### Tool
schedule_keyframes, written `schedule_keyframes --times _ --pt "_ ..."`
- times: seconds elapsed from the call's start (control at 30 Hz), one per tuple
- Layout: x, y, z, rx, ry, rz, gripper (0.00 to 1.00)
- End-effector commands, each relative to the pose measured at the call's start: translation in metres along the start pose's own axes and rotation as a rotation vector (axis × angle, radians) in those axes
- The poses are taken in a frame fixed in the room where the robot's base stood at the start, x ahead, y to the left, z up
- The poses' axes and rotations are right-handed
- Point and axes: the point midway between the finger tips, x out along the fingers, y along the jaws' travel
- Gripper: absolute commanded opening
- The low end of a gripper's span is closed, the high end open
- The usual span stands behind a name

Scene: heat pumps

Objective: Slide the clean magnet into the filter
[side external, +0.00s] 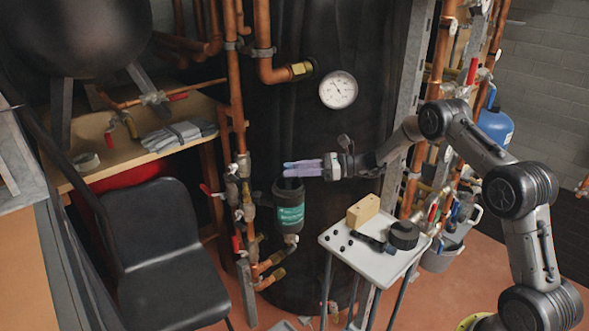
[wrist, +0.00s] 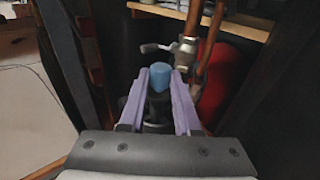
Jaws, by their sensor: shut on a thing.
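The filter (side external: 289,208) is a dark canister with a teal label, upright on the copper pipework left of the small table in the side view. My gripper (side external: 291,169) has pale purple fingers that point left, just above the filter's top. In the wrist view my gripper (wrist: 160,84) is shut on a piece with a blue rounded top (wrist: 160,74), which I take to be the magnet. A dark shape lies below the blue top, between the fingers. The magnet's lower part is hidden, so I cannot tell whether it is inside the filter.
A small white table (side external: 372,268) carries a wooden block (side external: 363,210), a black round cap (side external: 404,235), a black rod-like part (side external: 372,242) and several small black pieces. Copper pipes (side external: 237,100) and valves stand close left of the filter. A black chair (side external: 160,245) stands left.

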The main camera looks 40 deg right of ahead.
Motion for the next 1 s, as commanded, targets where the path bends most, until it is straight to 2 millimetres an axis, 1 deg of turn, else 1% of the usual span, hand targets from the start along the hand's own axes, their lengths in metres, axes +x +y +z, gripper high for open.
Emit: schedule_keyframes --times 0.6,1.0 --pt "0.001 0.0 -0.016 -0.001 -0.002 0.0 0.0" --pt "0.002 0.0 -0.017 -0.001 -0.002 0.0 0.0"
